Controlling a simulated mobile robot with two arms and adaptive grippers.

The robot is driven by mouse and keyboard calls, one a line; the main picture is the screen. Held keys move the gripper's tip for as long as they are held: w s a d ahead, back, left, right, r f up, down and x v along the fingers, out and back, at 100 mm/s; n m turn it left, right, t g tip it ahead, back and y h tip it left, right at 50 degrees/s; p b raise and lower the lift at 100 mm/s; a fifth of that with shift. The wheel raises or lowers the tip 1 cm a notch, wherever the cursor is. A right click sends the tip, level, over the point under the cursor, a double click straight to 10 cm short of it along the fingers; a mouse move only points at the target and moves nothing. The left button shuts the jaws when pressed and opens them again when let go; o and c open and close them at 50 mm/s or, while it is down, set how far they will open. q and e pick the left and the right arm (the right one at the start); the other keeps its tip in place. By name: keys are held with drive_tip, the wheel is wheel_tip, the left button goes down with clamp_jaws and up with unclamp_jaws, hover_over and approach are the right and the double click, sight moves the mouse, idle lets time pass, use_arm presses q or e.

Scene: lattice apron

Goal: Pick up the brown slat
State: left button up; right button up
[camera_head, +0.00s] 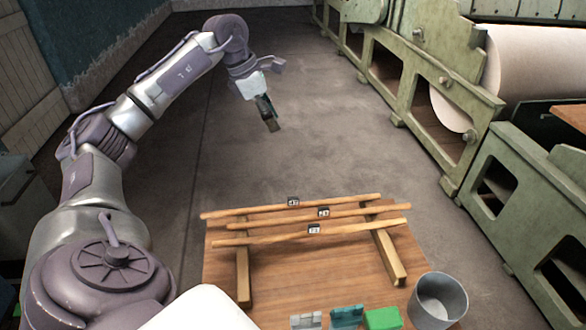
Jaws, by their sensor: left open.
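Three long wooden slats lie across two wooden rails on the table in front of me, each with a small black-and-white tag. They are the far slat (250,210), the middle slat (270,219) and the near slat (265,239). All look a similar yellow-brown, so I cannot tell which one is the brown slat. My left gripper (270,118) is open and empty. It hangs over the floor beyond the table's far edge, well apart from the slats. My right gripper is not in view.
The wooden table (320,268) holds a grey metal cup (438,300) at its right corner. A green block (382,318), a teal block (346,316) and a grey block (306,320) lie along the near side. Green machinery (430,95) with a large pale roll (535,65) stands right. The floor beyond is clear.

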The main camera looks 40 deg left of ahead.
use_arm(q)
wheel_tip(320, 180, down, 6)
drive_tip(key=b, duration=1.5)
approach(293, 197)
drive_tip(key=p+x, duration=0.1)
drive_tip(key=x, duration=0.4)
drive_tip(key=shift+s+d, duration=0.1)
drive_tip(key=shift+s, duration=0.05)
drive_tip(key=shift+p+x, duration=0.65)
drive_tip(key=shift+x, duration=2.05)
clamp_jaws()
